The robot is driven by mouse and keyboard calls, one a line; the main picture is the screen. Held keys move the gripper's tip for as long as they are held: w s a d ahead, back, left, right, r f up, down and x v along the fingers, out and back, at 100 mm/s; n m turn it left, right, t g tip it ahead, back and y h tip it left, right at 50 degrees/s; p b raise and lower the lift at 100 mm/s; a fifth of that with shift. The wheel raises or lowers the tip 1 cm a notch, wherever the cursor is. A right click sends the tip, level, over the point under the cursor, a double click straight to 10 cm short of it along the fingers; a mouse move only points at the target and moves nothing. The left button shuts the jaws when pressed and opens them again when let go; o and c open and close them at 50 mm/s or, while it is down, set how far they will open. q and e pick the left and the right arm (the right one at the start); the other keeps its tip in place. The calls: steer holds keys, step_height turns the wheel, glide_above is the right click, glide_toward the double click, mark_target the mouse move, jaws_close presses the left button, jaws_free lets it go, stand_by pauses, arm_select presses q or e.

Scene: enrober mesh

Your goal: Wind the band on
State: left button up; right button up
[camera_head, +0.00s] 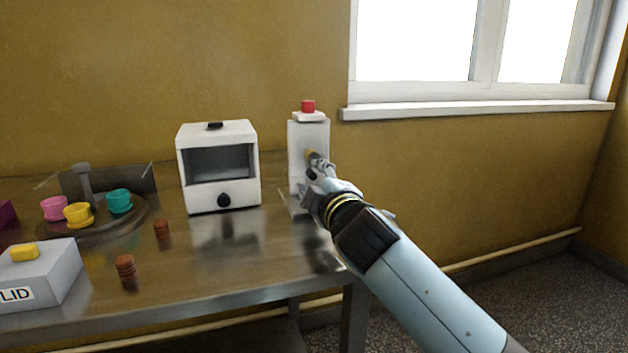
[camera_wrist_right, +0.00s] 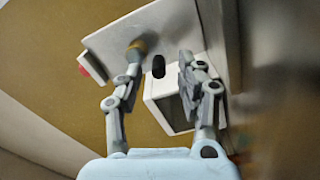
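A white upright unit (camera_head: 300,140) with a red button (camera_head: 308,106) on top stands at the table's right end. A brass-yellow knob (camera_head: 311,154) sticks out of it; it also shows in the right wrist view (camera_wrist_right: 137,46). My right gripper (camera_head: 318,163) is at this knob. In the right wrist view my right gripper (camera_wrist_right: 160,66) has its two fingers well apart, with the knob by the tip of the left finger; I cannot tell whether they touch. No band can be made out clearly. My left gripper is not in view.
A white box with a dark window (camera_head: 222,160) stands left of the unit. Further left are a round dark tray (camera_head: 110,228) with pink, yellow and teal cups, two brown stacks (camera_head: 125,267), and a grey box marked LID (camera_head: 60,272). The table (camera_head: 220,275) is clear at its front right.

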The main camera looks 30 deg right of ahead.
steer(key=v, duration=1.1)
steer(key=shift+s+a, duration=0.1)
steer(key=shift+s, duration=0.2)
